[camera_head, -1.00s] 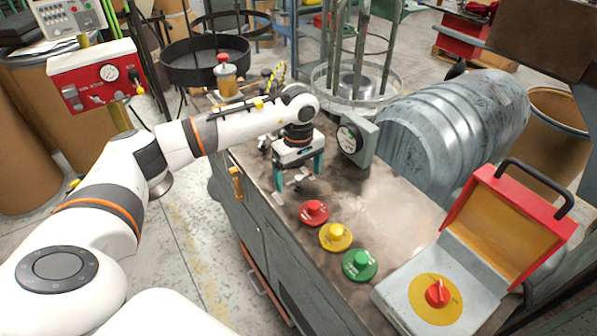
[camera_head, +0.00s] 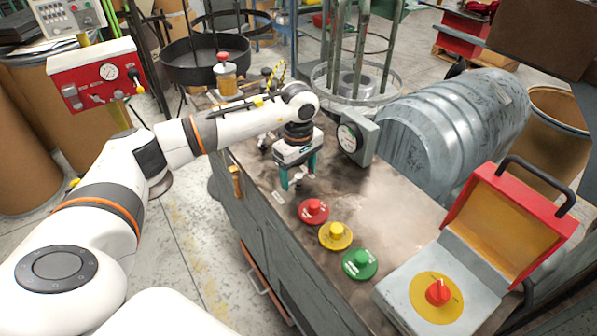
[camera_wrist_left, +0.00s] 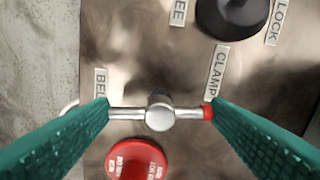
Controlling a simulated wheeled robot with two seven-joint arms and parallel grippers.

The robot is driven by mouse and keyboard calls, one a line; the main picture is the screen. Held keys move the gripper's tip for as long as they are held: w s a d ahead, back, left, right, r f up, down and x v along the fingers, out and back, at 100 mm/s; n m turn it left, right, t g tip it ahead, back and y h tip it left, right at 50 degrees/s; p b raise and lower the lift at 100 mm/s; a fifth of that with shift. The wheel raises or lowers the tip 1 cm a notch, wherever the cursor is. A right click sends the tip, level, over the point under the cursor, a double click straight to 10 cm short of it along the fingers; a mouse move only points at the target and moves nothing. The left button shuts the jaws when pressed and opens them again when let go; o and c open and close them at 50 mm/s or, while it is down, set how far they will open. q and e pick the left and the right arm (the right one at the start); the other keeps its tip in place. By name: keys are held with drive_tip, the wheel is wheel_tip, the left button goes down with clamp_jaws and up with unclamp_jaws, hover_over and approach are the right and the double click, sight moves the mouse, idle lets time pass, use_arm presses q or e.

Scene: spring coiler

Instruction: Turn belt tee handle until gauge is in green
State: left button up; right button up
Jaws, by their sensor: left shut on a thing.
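The belt tee handle (camera_wrist_left: 158,114) is a short chrome crossbar with a round hub and a red tip at its right end in the left wrist view. My left gripper (camera_wrist_left: 160,108) is shut on it, with a green finger at each end of the bar. In the head view the left gripper (camera_head: 298,181) points down at the bench top, and the handle shows only as a small bit of metal between the fingers. The gauge (camera_head: 347,138) is a round dial on a grey box behind the gripper; its reading is too small to tell. My right gripper is out of view.
Red (camera_head: 313,211), yellow (camera_head: 335,236) and green (camera_head: 360,264) buttons sit on the bench in front of the handle. A black knob (camera_wrist_left: 232,14) stands near the CLAMP label. A grey box with a red knob (camera_head: 437,292) and open lid is at right.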

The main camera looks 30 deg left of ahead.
sight(298, 176)
use_arm(q)
drive_tip(key=n, duration=0.4)
drive_tip(key=shift+n, duration=0.3)
drive_tip(key=n, duration=0.4)
drive_tip(key=shift+n+b, duration=0.3)
drive_tip(key=n, duration=0.4)
drive_tip(key=shift+r, duration=0.1)
drive_tip(key=shift+n, duration=2.4)
drive_tip(key=o, duration=0.9)
wheel_tip(298, 176, up, 12)
drive_tip(key=shift+f, duration=0.1)
